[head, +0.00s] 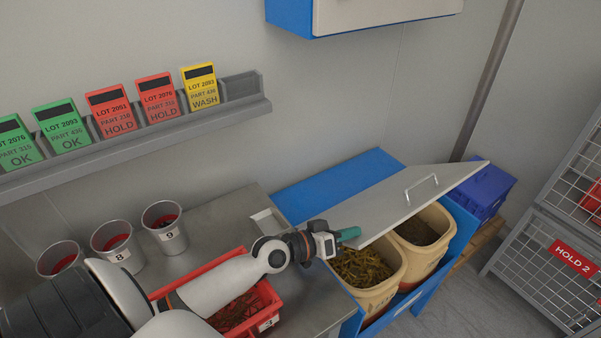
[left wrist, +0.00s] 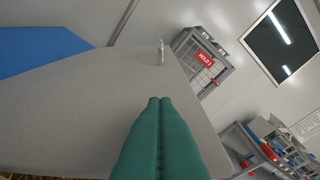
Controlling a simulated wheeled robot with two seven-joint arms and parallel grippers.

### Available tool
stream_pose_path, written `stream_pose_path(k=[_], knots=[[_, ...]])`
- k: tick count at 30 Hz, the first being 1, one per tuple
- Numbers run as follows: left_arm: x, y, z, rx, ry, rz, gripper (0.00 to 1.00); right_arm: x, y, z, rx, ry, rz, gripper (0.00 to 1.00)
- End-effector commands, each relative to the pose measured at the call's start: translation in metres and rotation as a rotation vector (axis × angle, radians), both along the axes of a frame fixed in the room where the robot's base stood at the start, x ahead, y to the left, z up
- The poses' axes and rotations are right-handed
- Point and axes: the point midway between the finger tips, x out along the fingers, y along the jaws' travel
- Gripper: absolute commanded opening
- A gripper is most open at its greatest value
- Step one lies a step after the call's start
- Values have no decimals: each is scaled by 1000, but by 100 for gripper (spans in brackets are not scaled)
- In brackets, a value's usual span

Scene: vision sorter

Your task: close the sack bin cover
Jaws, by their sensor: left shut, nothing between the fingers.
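The sack bin cover (head: 400,200) is a grey flat panel with a metal handle (head: 421,187), tilted partly open over the blue bin cabinet (head: 461,232). Two cream sack bins show below it, one with yellowish contents (head: 362,267) and one with dark contents (head: 418,231). My left gripper (head: 350,234) has green fingers, shut and empty, at the cover's near left corner; I cannot tell whether it touches. In the left wrist view the cover (left wrist: 70,110) fills the left and middle, with the shut fingers (left wrist: 160,100) in front of it and the handle (left wrist: 161,52) beyond. My right gripper is not in view.
A metal bench (head: 215,225) holds a red crate (head: 262,300) and several metal cups (head: 165,225) at left. A blue bin (head: 484,190) stands behind the cabinet. A wire cage marked HOLD 2 (head: 540,258) stands at right. Floor (head: 470,310) between is clear.

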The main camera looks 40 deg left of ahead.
Motion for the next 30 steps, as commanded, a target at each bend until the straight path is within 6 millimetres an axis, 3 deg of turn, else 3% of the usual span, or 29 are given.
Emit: stream_pose_path(k=[15,21,30], knots=[[-84,44,15,4,2,-4,0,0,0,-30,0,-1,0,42],[-98,52,20,0,1,-1,0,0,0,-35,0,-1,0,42],[-100,54,23,-1,0,-2,0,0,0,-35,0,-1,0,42]])
